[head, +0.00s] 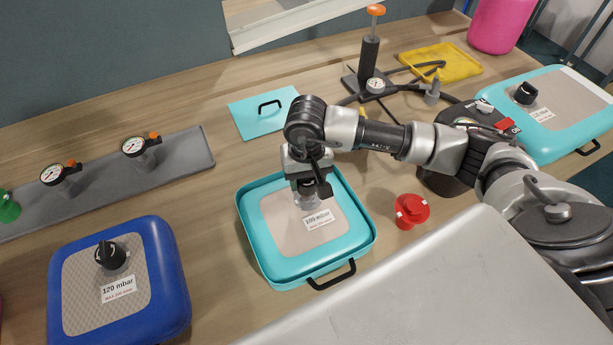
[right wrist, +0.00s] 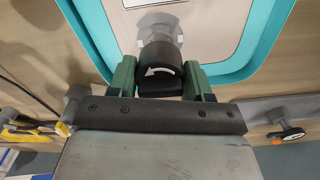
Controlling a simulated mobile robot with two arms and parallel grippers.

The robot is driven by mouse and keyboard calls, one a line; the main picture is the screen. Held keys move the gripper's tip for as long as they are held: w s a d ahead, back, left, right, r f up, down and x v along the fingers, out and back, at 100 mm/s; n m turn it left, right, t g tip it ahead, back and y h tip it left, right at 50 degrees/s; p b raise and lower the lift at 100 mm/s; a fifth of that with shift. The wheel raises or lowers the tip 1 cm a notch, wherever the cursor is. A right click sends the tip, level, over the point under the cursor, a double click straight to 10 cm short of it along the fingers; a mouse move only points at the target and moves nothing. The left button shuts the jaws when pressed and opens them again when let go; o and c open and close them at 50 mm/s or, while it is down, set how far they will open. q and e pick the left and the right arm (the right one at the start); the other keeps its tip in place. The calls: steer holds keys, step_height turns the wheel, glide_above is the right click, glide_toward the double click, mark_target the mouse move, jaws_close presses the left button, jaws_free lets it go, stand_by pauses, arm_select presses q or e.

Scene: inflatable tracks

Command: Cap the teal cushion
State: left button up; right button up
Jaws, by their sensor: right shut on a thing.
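The teal cushion (head: 358,240) lies flat on the bench at the centre, with a beige patch and a "100 mbar" label; its teal rim (right wrist: 266,42) also shows in the right wrist view. A clear valve seat (right wrist: 157,22) sits on the patch. My right gripper (head: 308,188) is over the valve, with its green fingers shut on a black cap (right wrist: 160,68) that bears a white curved arrow. The cap is at the valve; I cannot tell whether it is seated or just above it. My left gripper is not in view.
A blue cushion (head: 172,275) with a black cap lies at the left. Another capped teal cushion (head: 560,135) is at the right. A red cap (head: 411,212), a teal plate (head: 250,122), a gauge strip (head: 190,160), a pump (head: 370,60) and a yellow tray (head: 460,65) surround the middle.

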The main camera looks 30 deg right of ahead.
steer(key=shift+b, duration=0.65)
stand_by(0.6)
stand_by(0.3)
steer(key=shift+f+b, duration=2.05)
steer(key=shift+b, duration=0.45)
steer(key=shift+f+n+b, duration=0.1)
steer(key=shift+n+b, duration=0.3)
steer(key=shift+b, duration=0.15)
steer(key=shift+n+b, duration=1.65)
steer(key=shift+n, duration=0.05)
steer(key=shift+n+b, duration=0.4)
steer(key=shift+n, duration=0.1)
